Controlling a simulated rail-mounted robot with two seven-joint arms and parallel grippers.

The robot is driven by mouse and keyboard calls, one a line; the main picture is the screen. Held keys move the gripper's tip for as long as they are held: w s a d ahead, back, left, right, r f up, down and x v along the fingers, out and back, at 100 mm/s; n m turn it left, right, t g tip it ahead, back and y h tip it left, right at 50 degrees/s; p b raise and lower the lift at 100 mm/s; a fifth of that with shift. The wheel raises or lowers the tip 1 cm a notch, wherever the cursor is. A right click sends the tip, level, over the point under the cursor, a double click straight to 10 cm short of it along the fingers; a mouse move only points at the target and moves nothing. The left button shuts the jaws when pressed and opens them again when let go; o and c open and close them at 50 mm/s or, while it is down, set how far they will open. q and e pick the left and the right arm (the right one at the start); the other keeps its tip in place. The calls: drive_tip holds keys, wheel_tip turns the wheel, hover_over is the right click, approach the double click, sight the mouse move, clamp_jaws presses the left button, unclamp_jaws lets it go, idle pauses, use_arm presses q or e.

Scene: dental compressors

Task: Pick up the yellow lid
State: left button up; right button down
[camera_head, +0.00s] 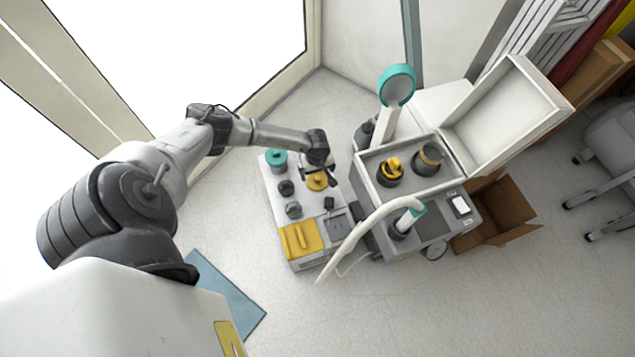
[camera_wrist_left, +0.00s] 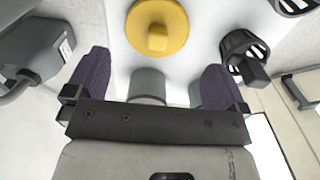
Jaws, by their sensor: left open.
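The yellow lid (camera_head: 317,182) is a round disc with a raised grip on top. In the head view it lies on the white top of the left unit (camera_head: 271,188), just below my left gripper (camera_head: 318,168). In the left wrist view the yellow lid (camera_wrist_left: 157,28) is fully clear, ahead of and between the fingers. My left gripper (camera_wrist_left: 152,88) is open, with its purple-grey fingers apart and nothing held. A grey cylindrical part (camera_wrist_left: 147,86) shows between the fingers. My right gripper is not in view.
A teal-capped part (camera_head: 276,160) and dark knobs (camera_head: 286,187) share the unit's top, with a yellow panel (camera_head: 301,239) at its front. An open white case (camera_head: 452,188) stands to the right, and a curved white hose (camera_head: 352,238) runs between. A cardboard box (camera_head: 512,205) is further right.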

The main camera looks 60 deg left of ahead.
sight(318, 178)
use_arm(q)
drive_tip(key=shift+f+b, duration=0.3)
drive_tip(key=shift+f, duration=0.4)
wheel_tip(318, 178, down, 5)
drive_tip(key=b, duration=0.4)
drive_tip(key=shift+w, duration=0.15)
drive_tip(key=shift+r, duration=0.1)
drive_tip(key=c, duration=0.7)
drive_tip(key=shift+r, duration=0.15)
